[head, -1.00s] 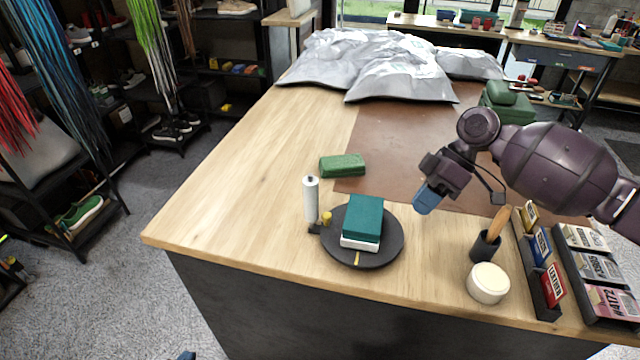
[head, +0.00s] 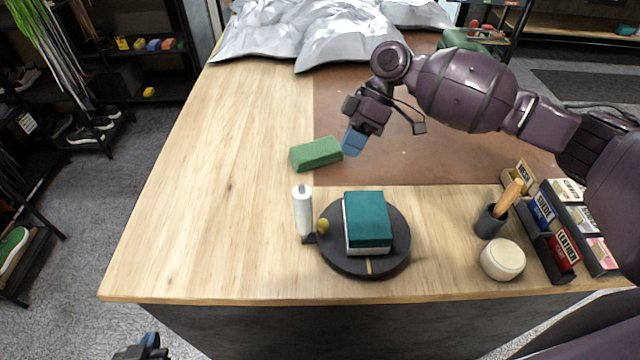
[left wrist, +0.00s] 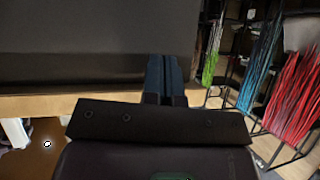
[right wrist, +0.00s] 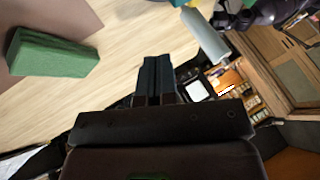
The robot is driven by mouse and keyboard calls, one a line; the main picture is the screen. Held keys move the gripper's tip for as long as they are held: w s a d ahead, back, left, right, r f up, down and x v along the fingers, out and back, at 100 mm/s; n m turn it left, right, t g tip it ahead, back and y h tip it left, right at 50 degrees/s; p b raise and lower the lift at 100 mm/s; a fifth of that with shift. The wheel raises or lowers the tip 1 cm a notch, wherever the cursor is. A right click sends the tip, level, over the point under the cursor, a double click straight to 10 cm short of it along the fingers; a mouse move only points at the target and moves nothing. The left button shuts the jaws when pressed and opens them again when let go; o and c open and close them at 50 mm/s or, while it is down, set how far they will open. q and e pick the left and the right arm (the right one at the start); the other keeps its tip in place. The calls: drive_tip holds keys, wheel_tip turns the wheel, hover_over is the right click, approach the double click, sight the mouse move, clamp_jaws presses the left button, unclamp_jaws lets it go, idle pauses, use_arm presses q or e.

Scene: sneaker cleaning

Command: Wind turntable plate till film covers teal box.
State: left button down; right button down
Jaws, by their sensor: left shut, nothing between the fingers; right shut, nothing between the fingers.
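The dark round turntable plate (head: 340,262) sits near the table's front edge, with a yellow mark on its front rim. The teal box (head: 367,218), white along its lower part, rests on the plate. Its teal top looks bare. The roll also shows in the right wrist view (right wrist: 205,36). My right gripper (head: 354,142) is shut and empty above the table behind the turntable. My left gripper (head: 150,342) is shut and empty, low in front of the table.
A green block (head: 316,154) lies close to my right gripper. A dark cup (head: 489,222) with a wooden handle, a round cream jar (head: 502,259) and card racks (head: 565,255) stand right of the turntable. Grey bags (head: 340,35) cover the back. The table's left is clear.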

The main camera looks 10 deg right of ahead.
approach(328, 219)
drive_tip(key=a+f, duration=0.1)
drive_tip(key=a+f+p, duration=0.1)
drive_tip(key=a+f, duration=0.1)
drive_tip(key=shift+w+a, duration=0.35)
drive_tip(key=shift+s+a+p, duration=0.2)
drive_tip(key=shift+s, duration=0.3)
drive_tip(key=shift+s+a+p, duration=0.15)
drive_tip(key=shift+s+a, duration=0.05)
drive_tip(key=shift+s, duration=0.35)
drive_tip(key=shift+s+a, duration=0.2)
drive_tip(key=shift+s, duration=0.45)
use_arm(q)
drive_tip(key=shift+s+r, duration=0.25)
drive_tip(key=shift+r, duration=0.7)
use_arm(e)
drive_tip(key=shift+s+f, duration=0.1)
drive_tip(key=shift+s, duration=0.05)
use_arm(q)
drive_tip(key=shift+s+f, duration=0.1)
drive_tip(key=shift+s, duration=0.05)
